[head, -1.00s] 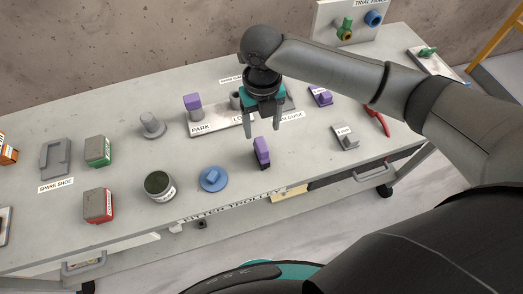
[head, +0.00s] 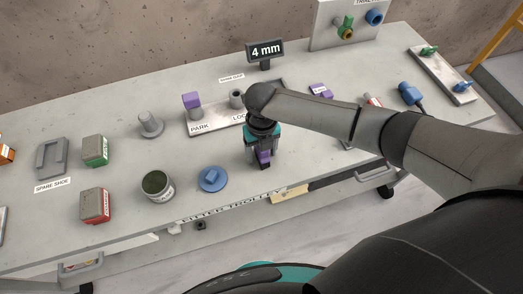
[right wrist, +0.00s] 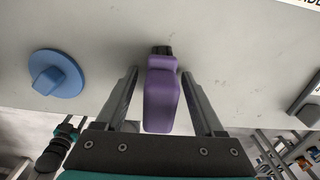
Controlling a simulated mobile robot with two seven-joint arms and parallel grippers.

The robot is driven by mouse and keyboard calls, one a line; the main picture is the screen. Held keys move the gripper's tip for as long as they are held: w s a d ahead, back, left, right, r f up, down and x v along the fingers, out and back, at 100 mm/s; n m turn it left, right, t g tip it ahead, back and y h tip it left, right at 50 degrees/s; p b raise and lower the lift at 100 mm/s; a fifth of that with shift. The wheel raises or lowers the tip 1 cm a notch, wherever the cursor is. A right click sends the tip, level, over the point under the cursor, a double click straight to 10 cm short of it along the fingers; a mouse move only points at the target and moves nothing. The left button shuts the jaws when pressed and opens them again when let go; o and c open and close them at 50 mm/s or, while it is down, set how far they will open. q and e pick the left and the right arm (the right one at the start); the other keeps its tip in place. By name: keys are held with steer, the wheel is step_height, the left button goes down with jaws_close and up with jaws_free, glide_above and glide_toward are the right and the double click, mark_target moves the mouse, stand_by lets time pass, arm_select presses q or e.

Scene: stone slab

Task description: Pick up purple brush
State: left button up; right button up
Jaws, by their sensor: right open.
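The purple brush (head: 264,157) stands on the trolley top near its front edge, with a dark lower end. In the right wrist view the purple brush (right wrist: 161,95) lies between the two fingers, with a gap on each side. My right gripper (head: 261,160) is open around the brush, and it also shows in the right wrist view (right wrist: 163,100). In the head view the gripper hides the upper part of the brush.
A blue round piece with a knob (head: 212,179) sits left of the brush. A dark-topped can (head: 157,186) and a red block (head: 96,205) stand further left. The grey park plate (head: 205,128) lies behind. The trolley's front edge is close.

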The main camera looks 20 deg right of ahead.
steer(key=shift+f, duration=0.1)
jaws_close()
stand_by(0.5)
